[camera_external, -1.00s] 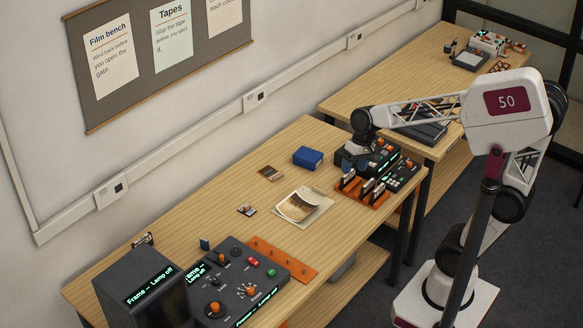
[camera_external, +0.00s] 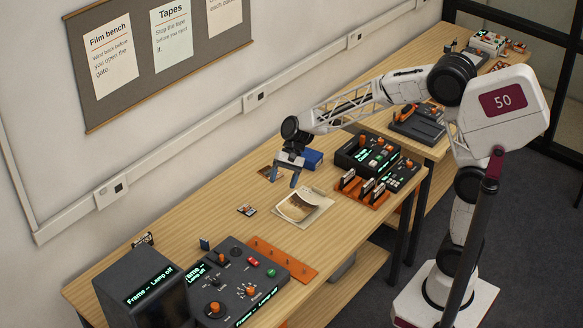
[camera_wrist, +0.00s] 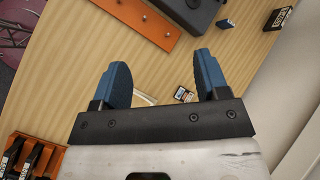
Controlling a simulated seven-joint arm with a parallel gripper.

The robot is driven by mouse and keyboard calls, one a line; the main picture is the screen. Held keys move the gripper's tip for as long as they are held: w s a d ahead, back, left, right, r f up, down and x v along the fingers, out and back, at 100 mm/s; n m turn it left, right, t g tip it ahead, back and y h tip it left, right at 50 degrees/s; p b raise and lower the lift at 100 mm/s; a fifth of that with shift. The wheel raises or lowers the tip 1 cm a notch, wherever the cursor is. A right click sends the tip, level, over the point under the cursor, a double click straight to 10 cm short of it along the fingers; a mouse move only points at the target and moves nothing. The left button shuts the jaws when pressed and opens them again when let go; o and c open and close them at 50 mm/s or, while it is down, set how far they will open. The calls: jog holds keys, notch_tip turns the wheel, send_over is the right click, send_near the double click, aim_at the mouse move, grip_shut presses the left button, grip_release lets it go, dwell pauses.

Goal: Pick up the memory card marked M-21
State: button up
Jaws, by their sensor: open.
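Small cards (camera_external: 247,210) with dark and orange faces lie on the bench left of the photo print; they also show in the wrist view (camera_wrist: 183,94), between and beyond my fingers. Their marking is too small to read, so I cannot tell whether M-21 is there. My gripper (camera_external: 283,180) has blue fingers, is open and empty, and hangs above the bench beside the blue box. In the wrist view my gripper (camera_wrist: 160,68) has its fingers wide apart. Several black cards stand in an orange rack (camera_external: 376,203) at the right.
A blue box (camera_external: 313,157) stands close behind my gripper. A curled photo print on paper (camera_external: 303,206) lies in front. A control panel (camera_external: 236,290) with an orange strip (camera_external: 290,262) fills the near left. A dark device (camera_external: 355,157) stands right. Bare bench lies at left centre.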

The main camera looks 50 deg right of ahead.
jog(key=w+a+f+m+y, duration=0.2)
jog(key=w+a+f+m, duration=0.1)
jog(key=w+a+f, duration=0.5)
jog(key=m+y, duration=0.3)
jog(key=m, duration=0.2)
send_near(205, 244)
jog(key=a, duration=0.1)
jog(key=a+f, duration=0.1)
jog(key=a, duration=0.1)
jog(key=shift+w+a+f+g, duration=0.15)
jog(key=shift+g, duration=0.25)
jog(key=shift+s+a+f+y, duration=0.15)
jog(key=shift+a+f, duration=0.1)
jog(key=shift+a, duration=0.3)
jog(key=shift+s+a+f+y, duration=0.1)
jog(key=shift+a+f+y, duration=0.1)
jog(key=shift+a, duration=0.4)
jog(key=shift+a, duration=0.1)
jog(key=shift+w+x, duration=0.1)
jog(key=shift+x, duration=1.15)
jog(key=shift+w+x, duration=0.15)
jog(key=shift+x, duration=1.1)
